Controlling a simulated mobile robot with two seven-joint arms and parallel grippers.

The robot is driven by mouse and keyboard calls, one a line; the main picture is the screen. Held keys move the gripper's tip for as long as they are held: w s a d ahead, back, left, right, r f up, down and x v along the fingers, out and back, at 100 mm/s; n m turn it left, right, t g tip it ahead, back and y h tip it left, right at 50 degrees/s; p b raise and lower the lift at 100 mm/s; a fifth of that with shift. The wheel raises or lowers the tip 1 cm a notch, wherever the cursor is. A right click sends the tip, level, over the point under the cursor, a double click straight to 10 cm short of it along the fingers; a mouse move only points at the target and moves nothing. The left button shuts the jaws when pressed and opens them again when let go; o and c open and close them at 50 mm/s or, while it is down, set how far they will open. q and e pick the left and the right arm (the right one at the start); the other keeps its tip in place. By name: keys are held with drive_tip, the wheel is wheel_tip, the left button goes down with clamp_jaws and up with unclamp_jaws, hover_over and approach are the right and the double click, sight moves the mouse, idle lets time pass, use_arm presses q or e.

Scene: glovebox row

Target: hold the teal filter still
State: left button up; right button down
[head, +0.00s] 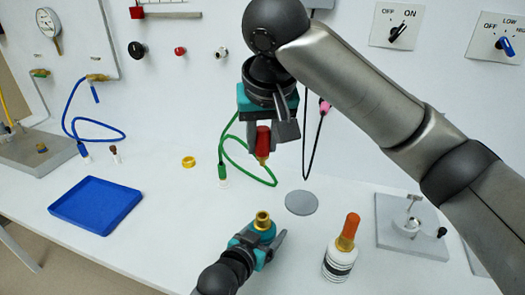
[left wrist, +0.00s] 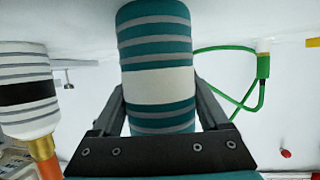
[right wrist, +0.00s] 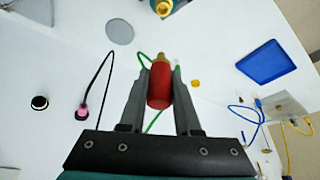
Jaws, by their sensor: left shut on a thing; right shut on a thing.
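The teal filter (left wrist: 155,20) has grey bands, a white label band and a brass neck (head: 262,220) that points up in the head view. My left gripper (head: 262,247) is shut on its sides, one finger on each side. I cannot tell whether its base touches the table. My right gripper (head: 270,135) is shut on a red cap-like piece (right wrist: 159,86) with a brass tip. It holds this piece in the air, above and apart from the filter. In the right wrist view the filter's brass neck (right wrist: 163,7) shows at the top edge.
A white filter with black bands (head: 338,264) and an orange cap (head: 349,228) stands right of the teal filter. A grey disc (head: 301,203) lies behind. A blue tray (head: 95,207), a yellow ring (head: 188,162) and a green hose (head: 240,155) are to the left. A grey fixture (head: 410,240) stands right.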

idle(0.3)
use_arm(q)
drive_tip(key=o, duration=1.5)
